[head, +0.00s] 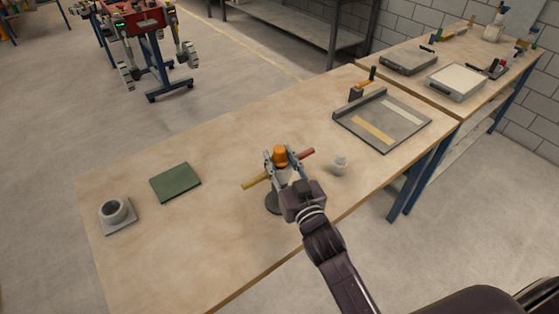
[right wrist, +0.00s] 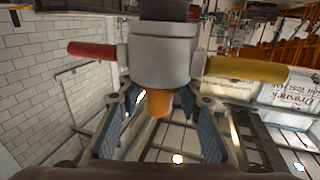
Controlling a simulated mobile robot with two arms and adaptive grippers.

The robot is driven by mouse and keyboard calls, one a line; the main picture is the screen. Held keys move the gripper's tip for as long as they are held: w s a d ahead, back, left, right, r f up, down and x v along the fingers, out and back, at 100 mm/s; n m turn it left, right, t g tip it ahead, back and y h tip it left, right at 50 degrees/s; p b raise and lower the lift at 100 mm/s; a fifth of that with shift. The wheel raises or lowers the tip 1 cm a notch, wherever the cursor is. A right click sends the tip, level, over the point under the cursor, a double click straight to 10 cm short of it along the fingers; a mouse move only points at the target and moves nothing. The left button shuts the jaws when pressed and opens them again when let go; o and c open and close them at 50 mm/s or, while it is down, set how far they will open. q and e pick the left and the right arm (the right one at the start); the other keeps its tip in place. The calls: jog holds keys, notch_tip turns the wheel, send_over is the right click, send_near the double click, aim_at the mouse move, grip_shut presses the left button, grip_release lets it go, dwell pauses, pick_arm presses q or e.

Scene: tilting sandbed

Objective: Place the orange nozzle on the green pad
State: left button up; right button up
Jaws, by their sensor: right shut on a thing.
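The orange nozzle (head: 280,153) shows as an orange cap above a grey body, with a red bar and a yellow bar sticking out to either side. My right gripper (head: 282,160) has its fingers around it, shut on it near the middle of the table. In the right wrist view the orange part (right wrist: 158,103) lies between the fingers, against the grey body (right wrist: 160,60). A dark round base (head: 275,202) shows below; I cannot tell whether the nozzle touches it. The green pad (head: 175,182) lies flat and empty to the left. My left gripper is not in view.
A grey ring-shaped fitting (head: 112,211) on a square plate stands left of the pad. A small pale fitting (head: 340,165) stands just right of my gripper. A grey tray (head: 410,138) lies at the back right. The table between the nozzle and the pad is clear.

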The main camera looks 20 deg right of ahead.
notch_tip(320, 180, up, 19)
jog(key=s+d+f, duration=0.1)
jog(key=s+f, duration=0.6)
jog(key=s, duration=0.4)
jog(key=s+d+f+h, duration=0.1)
jog(key=s+f, duration=0.6)
jog(key=s, duration=0.3)
jog(key=shift+s+m+p, duration=0.3)
jog(key=shift+s, duration=0.1)
